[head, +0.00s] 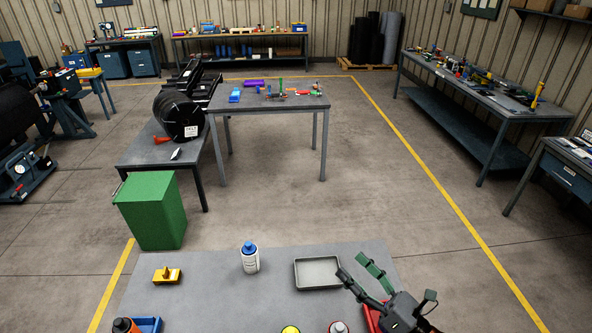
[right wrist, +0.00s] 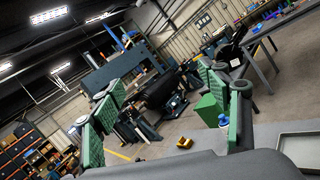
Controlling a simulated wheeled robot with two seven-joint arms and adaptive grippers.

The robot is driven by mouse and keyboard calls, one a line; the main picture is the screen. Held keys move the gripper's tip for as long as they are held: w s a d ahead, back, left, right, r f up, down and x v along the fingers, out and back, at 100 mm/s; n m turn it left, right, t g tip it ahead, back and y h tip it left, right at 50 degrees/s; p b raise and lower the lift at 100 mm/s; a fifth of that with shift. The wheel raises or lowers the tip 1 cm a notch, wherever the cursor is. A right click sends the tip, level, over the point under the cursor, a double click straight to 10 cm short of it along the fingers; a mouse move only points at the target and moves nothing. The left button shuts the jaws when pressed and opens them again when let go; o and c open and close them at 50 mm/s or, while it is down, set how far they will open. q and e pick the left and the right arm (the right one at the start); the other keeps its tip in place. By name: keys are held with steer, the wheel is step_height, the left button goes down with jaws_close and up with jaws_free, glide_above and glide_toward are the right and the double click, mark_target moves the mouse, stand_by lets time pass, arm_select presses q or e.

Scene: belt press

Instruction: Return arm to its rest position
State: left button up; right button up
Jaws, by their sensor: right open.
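My right gripper (head: 357,272) is open and empty at the lower right of the head view, above the right part of the grey near table (head: 205,285). Its two green-padded fingers are spread just right of a shallow grey tray (head: 318,272). In the right wrist view the gripper (right wrist: 168,108) also shows its fingers wide apart with nothing between them. The tray's corner (right wrist: 300,148) is at the lower right there. My left gripper is in neither view.
A white bottle with a blue cap (head: 250,258) and a yellow block tool (head: 167,275) stand on the near table. More bottles and blue and red bins sit at its front edge. A green bin (head: 152,212) stands beyond its left side. Open floor (head: 375,185) lies beyond the table.

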steer(key=w+d+f+m+t+h, duration=0.2)
steer(key=d+f+m+h, duration=0.1)
steer(key=d+m+h, duration=0.6)
steer(key=w+d+f+m+t+h, duration=0.1)
steer(key=d+f+m+t+h, duration=0.2)
steer(key=d+m, duration=0.6)
steer(key=s+d+f+m+g+h, duration=0.3)
steer(key=f+m+g, duration=0.1)
steer(key=f+m, duration=0.25)
steer(key=s+d+f+m+g+h, duration=0.35)
steer(key=f+m, duration=0.25)
steer(key=f, duration=0.2)
steer(key=s+a+f+m+g+y, duration=0.35)
steer(key=s+f+m+g, duration=0.55)
steer(key=s+f, duration=1)
step_height(320, 180, down, 32)
steer(key=s+a+r+g+b, duration=0.1)
steer(key=s+a+g+b, duration=0.1)
steer(key=s+b, duration=0.1)
steer(key=s+f+n+b, duration=0.1)
steer(key=s+f+b, duration=0.1)
steer(key=s+f, duration=1.7)
step_height(320, 180, down, 2)
steer(key=shift+d+f+g+b, duration=0.1)
steer(key=shift+d+g+b, duration=0.15)
steer(key=shift+g, duration=0.2)
